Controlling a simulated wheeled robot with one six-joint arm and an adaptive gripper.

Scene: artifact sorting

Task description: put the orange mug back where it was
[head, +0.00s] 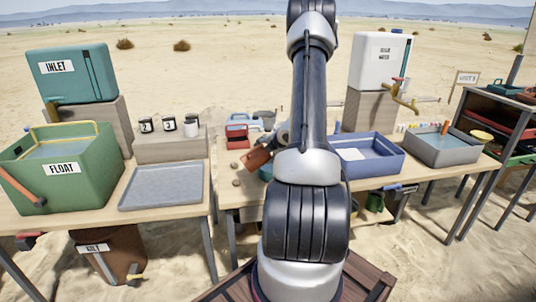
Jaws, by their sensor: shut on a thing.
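The orange mug (257,158) shows just left of my arm, above the middle table, and is tilted. My gripper (272,148) is shut on it, mostly hidden behind my own arm. The mug's far side and the exact grip are hidden. I cannot tell whether the mug touches the table top.
Small brown lumps (236,182) lie on the table near the mug. A red box (237,138) stands behind it, and a blue tub (374,163) is at right. On the left table are a grey tray (163,187) and a green FLOAT tub (87,180).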

